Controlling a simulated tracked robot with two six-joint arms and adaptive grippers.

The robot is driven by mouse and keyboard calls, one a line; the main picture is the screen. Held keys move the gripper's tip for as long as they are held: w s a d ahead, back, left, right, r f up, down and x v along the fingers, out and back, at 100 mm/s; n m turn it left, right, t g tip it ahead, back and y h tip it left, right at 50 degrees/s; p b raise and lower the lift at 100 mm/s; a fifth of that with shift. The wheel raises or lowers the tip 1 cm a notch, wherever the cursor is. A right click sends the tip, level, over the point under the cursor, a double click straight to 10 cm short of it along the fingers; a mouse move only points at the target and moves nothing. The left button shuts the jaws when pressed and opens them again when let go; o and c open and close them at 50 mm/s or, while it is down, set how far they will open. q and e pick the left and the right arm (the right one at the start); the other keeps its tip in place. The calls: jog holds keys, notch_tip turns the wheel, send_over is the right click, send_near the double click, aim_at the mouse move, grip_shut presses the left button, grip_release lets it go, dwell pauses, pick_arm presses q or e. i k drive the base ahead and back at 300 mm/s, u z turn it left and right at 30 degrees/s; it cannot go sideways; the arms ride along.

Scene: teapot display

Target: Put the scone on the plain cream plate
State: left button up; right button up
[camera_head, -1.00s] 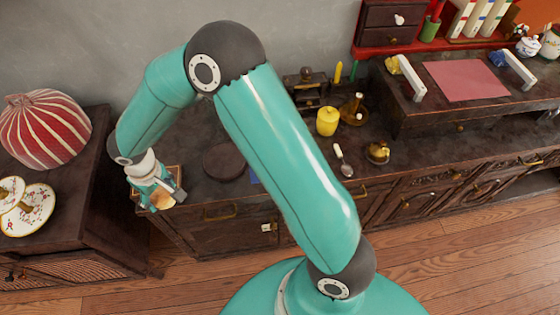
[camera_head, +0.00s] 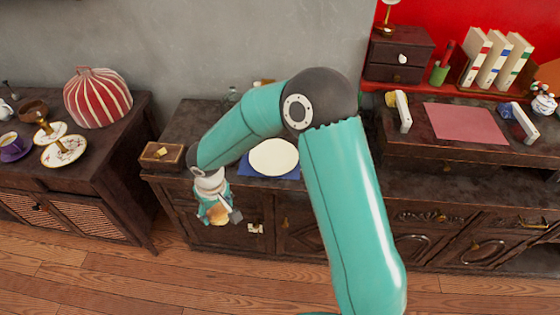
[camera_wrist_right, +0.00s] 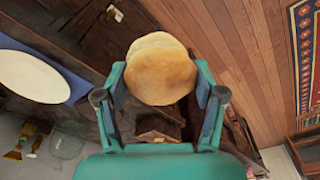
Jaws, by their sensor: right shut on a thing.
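The scone (camera_wrist_right: 160,68) is round and golden, held between the two fingers of my right gripper (camera_wrist_right: 160,100) in the right wrist view. In the head view, the right gripper (camera_head: 220,213) hangs in front of the dark cabinet, and the scone (camera_head: 217,215) shows as a small tan patch in it. The plain cream plate (camera_head: 274,157) lies on a blue mat on the cabinet top, behind and to the right of the gripper; my arm partly covers its surroundings. The plate (camera_wrist_right: 32,75) also shows at the left of the right wrist view. My left gripper is not in view.
A small wooden box (camera_head: 162,155) stands on the cabinet top left of the plate. Wooden floor (camera_head: 120,270) lies in front.

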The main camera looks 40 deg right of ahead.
aim_at(274, 156)
jog(key=z, duration=0.65)
jog(key=i, duration=1)
jog(key=z, duration=0.05)
